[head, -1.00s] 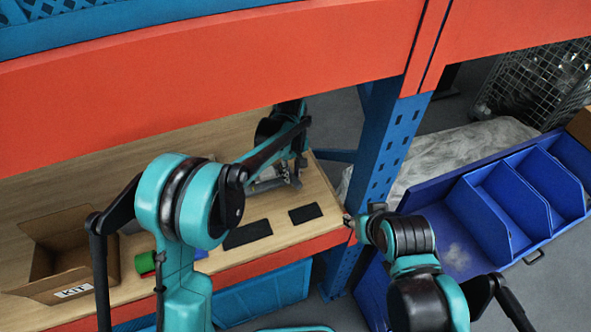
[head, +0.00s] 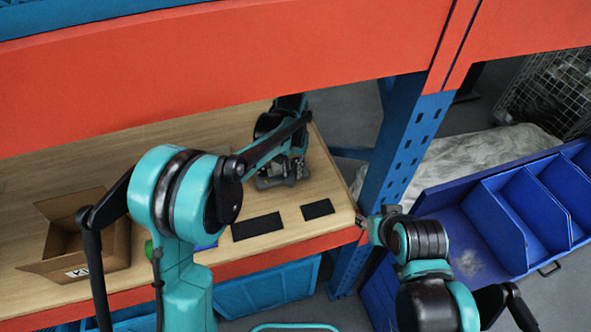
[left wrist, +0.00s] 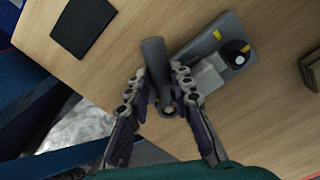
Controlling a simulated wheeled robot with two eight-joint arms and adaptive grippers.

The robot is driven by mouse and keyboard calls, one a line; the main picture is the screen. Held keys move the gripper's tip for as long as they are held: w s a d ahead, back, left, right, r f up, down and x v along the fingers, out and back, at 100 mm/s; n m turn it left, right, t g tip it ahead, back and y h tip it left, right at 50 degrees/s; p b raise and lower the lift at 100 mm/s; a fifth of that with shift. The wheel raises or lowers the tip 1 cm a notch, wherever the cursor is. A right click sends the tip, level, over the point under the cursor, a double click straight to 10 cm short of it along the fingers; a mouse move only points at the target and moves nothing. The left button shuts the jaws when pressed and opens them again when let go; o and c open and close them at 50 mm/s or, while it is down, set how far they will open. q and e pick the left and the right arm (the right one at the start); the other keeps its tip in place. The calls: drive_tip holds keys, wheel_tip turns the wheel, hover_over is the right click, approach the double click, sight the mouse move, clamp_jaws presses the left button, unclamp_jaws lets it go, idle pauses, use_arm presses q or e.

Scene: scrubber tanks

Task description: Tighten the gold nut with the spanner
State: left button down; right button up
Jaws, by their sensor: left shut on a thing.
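My left gripper (left wrist: 158,74) is shut on a dark grey bar, which looks like the spanner (left wrist: 154,58), just above the wooden table. A round end with a light centre shows between the fingers, nearer the wrist. A grey fixture (left wrist: 205,48) with a black round part and small yellow marks lies right beside the spanner; I cannot tell whether they touch. No gold nut can be made out clearly. In the head view the left gripper (head: 285,172) is at the table's right end and hides most of the fixture. My right gripper (head: 366,226) is by the table's front right corner, its jaws unclear.
Two black mats (head: 257,227) lie in front of the left gripper. An open cardboard kit box (head: 115,245) stands at the left. A blue rack post (head: 405,140) and orange beam (head: 230,75) bound the table. Blue bins (head: 500,220) are at the right.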

idle(0.5)
use_arm(q)
drive_tip(key=shift+d+n, duration=0.35)
drive_tip(key=shift+n, duration=0.35)
drive_tip(key=shift+r, duration=0.1)
drive_tip(key=shift+r+p, duration=0.45)
drive_tip(key=shift+r, duration=0.25)
drive_tip(key=shift+r, duration=0.1)
drive_tip(key=shift+r+p, duration=0.5)
drive_tip(key=shift+r, duration=0.25)
drive_tip(key=c, duration=1.9)
unclamp_jaws()
clamp_jaws()
